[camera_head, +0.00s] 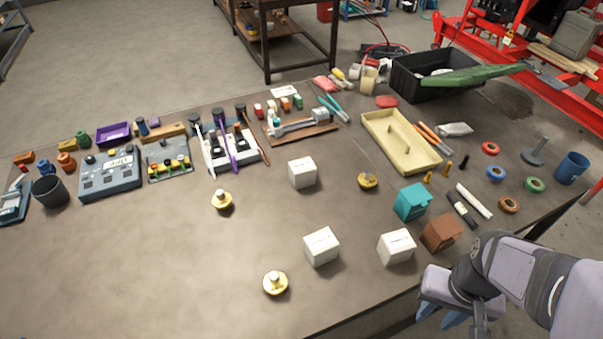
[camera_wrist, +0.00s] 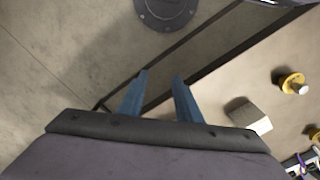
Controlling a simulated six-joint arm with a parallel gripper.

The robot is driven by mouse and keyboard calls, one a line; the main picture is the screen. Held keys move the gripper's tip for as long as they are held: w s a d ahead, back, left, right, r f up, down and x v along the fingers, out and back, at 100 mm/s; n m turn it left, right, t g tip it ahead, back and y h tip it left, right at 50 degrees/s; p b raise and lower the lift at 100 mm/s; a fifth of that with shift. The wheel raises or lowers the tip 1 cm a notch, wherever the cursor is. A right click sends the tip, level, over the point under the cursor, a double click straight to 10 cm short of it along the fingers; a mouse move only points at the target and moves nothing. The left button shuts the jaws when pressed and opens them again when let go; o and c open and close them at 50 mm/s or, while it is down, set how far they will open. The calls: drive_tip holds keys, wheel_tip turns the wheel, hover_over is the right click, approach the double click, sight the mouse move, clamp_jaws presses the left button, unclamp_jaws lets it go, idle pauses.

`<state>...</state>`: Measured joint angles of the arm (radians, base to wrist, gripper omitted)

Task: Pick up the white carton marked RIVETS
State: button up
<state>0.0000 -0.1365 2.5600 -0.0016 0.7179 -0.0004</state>
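Three white cartons stand on the table in the head view: one farther back (camera_head: 302,173), one nearer the front (camera_head: 321,246) and one to its right (camera_head: 396,246). Each has small dark print on top, too small to read, so I cannot tell which is marked RIVETS. My gripper (camera_head: 442,314) is at the lower right, past the table's front edge and right of the cartons. In the wrist view my gripper (camera_wrist: 162,77) has its two blue fingers apart with nothing between them. One white carton (camera_wrist: 248,116) shows there, to the right of the fingers.
A teal box (camera_head: 411,202) and a brown box (camera_head: 441,232) stand close to the right carton. Yellow knobbed pieces (camera_head: 275,282) lie around the cartons. A cream tray (camera_head: 375,130) and a black crate (camera_head: 408,82) are behind. The table's left front is clear.

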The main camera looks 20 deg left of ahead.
drive_tip(key=o, duration=1.3)
drive_tip(key=shift+w, duration=0.1)
